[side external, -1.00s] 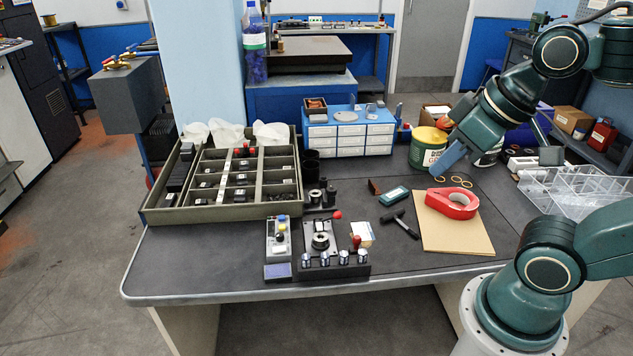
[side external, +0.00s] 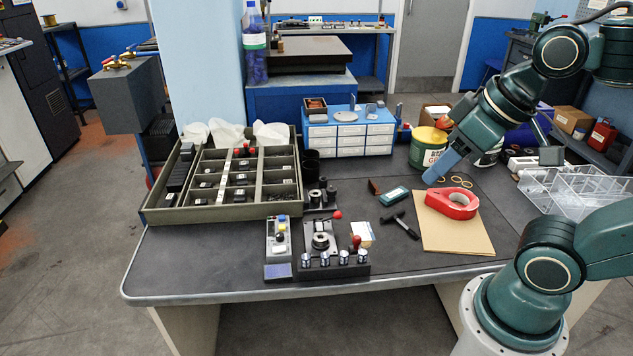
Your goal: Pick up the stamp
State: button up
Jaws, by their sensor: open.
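A small brown-red block (side external: 375,186), which looks like the stamp, stands on the dark bench just left of a teal-and-white flat case (side external: 394,196). My gripper (side external: 430,179) reaches in from the upper right on the green arm, its blue end tilted down to the left. It is open, with nothing visible in it. It is above the bench, right of the block and the case, near the back of the red tape roll. The gap between its fingers is hard to see from this side.
A black hammer (side external: 401,223) lies left of the pad. A yellow-green tin (side external: 424,152) stands close behind my gripper. A compartment tray (side external: 228,211) and a black fixture (side external: 333,268) are further left.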

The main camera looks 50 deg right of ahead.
jog(key=w+d+f+m+g, duration=0.2)
jog(key=w+f+m, duration=0.1)
jog(key=w+m, duration=0.25)
jog(key=w+d+f+m+g, duration=0.1)
jog(key=w+d+f+m, duration=0.25)
jog(key=w, duration=0.35)
jog(key=w+d+f+m+g+y, duration=0.1)
jog(key=w+d+f+m, duration=0.1)
jog(key=f, duration=0.4)
jog(key=w+d+f+m+g, duration=0.1)
jog(key=w+d+f+m, duration=0.2)
jog(key=f+m, duration=0.3)
jog(key=shift+w+d+f+g+y, duration=0.15)
jog(key=shift+w+f+g+y, duration=0.25)
jog(key=shift+w, duration=0.1)
jog(key=shift+f, duration=0.1)
send_over(358, 236)
jog(key=shift+d+f, duration=0.2)
jog(key=shift+f, duration=1.85)
jog(key=shift+d+f, duration=0.2)
jog(key=shift+f, duration=1.85)
jog(key=shift+f, duration=0.1)
jog(key=shift+a+f, duration=0.25)
jog(key=shift+f, duration=1)
jog(key=shift+a+f, duration=0.2)
jog(key=shift+f, duration=1)
